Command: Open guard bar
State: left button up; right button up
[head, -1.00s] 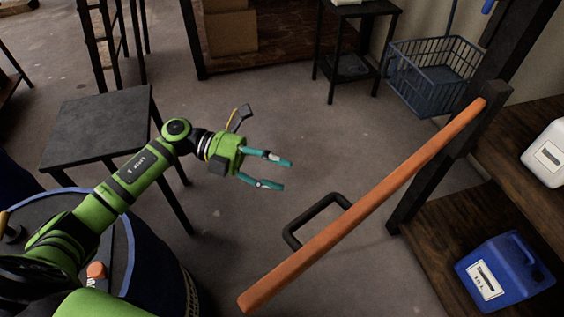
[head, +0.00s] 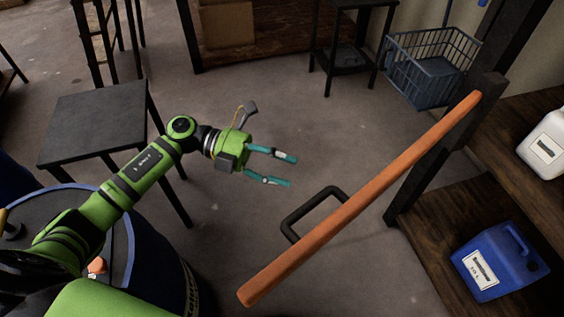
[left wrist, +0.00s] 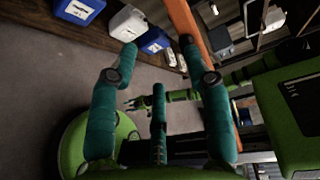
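The orange guard bar (head: 365,198) runs diagonally through the head view, from a dark post at the upper right down to the lower middle. A black handle (head: 310,208) sticks out from its left side. My left gripper (head: 291,170) is open and empty, in the air to the upper left of the handle and apart from it. In the left wrist view the open fingers (left wrist: 160,45) frame empty space, and part of the orange bar (left wrist: 186,22) shows beyond them. My right gripper does not show in the head view; a green arm with a dark gripper (left wrist: 140,102) shows small in the left wrist view, its opening unclear.
A wooden shelf with a blue jug (head: 497,262) and a white jug (head: 546,143) stands right of the bar. A blue barrel (head: 150,262) and a dark table (head: 95,122) are at the left. A wire basket (head: 430,68) hangs behind. Open floor lies between.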

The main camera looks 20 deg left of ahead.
pick_arm(q)
jog(key=a+r, duration=0.1)
jog(key=a, duration=1.1)
jog(key=shift+s+r, duration=0.15)
jog(key=shift+r, duration=0.2)
